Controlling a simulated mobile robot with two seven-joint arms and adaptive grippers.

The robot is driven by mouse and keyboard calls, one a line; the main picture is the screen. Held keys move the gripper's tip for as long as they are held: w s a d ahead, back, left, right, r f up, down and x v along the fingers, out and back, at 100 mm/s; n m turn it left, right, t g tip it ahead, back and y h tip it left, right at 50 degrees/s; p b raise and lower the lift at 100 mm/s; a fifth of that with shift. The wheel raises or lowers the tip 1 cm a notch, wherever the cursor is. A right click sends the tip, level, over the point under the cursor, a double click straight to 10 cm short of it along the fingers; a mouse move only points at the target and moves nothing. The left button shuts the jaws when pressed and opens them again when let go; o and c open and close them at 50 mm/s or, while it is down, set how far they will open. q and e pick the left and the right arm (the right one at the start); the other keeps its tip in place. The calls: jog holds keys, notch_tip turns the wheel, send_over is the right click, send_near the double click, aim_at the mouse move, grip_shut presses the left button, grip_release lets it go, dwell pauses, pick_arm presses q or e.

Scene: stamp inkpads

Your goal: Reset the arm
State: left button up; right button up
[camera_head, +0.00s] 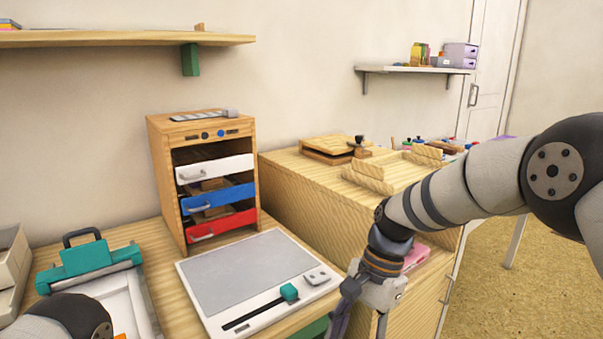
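My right arm comes in from the right, and its gripper (358,308) hangs downward at the lower middle, in front of the wooden cabinet's near side. Its fingers are partly seen and cut off by the bottom edge, so their opening is unclear. A piece of my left arm (65,318) shows at the bottom left corner, over the teal device. My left gripper is outside the picture.
A drawer unit (160,185) with white, blue and red drawers stands behind a grey board (240,270) with a teal slider. A wooden cabinet (310,195) bears wooden pieces. Shelves (120,38) hang on the wall.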

jog(key=s+d+f+n+h, duration=0.1)
jog(key=s+d+f, duration=0.1)
jog(key=s+f, duration=0.35)
jog(key=s+d+f+n+p, duration=0.1)
jog(key=s+d+f, duration=0.1)
jog(key=s+f, duration=0.35)
jog(key=s+d+f+n+h, duration=0.1)
jog(key=s+d+f, duration=0.25)
jog(key=f, duration=0.25)
pick_arm(q)
jog(key=shift+t, duration=0.6)
jog(key=w+r, duration=0.1)
jog(key=w, duration=0.1)
jog(key=w+r+p, duration=0.1)
jog(key=w, duration=0.1)
jog(key=shift+r, duration=0.4)
pick_arm(e)
jog(key=s+d+n, duration=0.2)
jog(key=s+n, duration=0.1)
jog(key=s, duration=0.9)
jog(key=s+d+n+h, duration=0.1)
jog(key=s+d+n, duration=0.2)
jog(key=s, duration=1)
jog(key=shift+s+d+r, duration=0.15)
jog(key=shift+d+r, duration=0.1)
jog(key=shift+d, duration=0.1)
